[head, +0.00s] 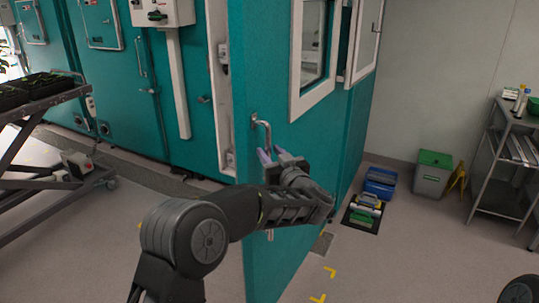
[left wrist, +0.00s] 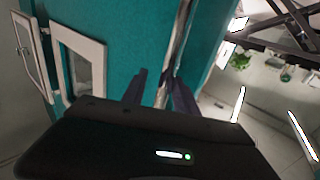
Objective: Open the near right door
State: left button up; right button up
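The teal door (head: 300,200) with a white-framed window stands swung out from the chamber, with a gap between its edge and the white door frame (head: 217,90). Its metal bar handle (head: 262,126) is upright on the door's face. My left gripper (head: 267,155) is at the handle, its fingers pointing toward the door. The handle's middle is hidden behind my gripper in the head view. My right gripper is not in view.
A cart with plant trays (head: 40,88) stands at the left. A blue crate (head: 380,182), a grey bin with green lid (head: 433,175) and a metal shelf (head: 510,160) stand at the right. Yellow marks (head: 330,271) lie on the floor by the door. Floor at front right is mostly clear.

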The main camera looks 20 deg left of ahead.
pick_arm(q)
jog(key=shift+o, duration=0.2)
jog(key=shift+a+f, duration=0.1)
jog(key=shift+a, duration=0.05)
jog(key=shift+s, duration=0.15)
jog(key=shift+s+d, duration=0.2)
jog(key=shift+d, duration=0.05)
jog(key=b+v, duration=0.2)
jog(key=v, duration=0.5)
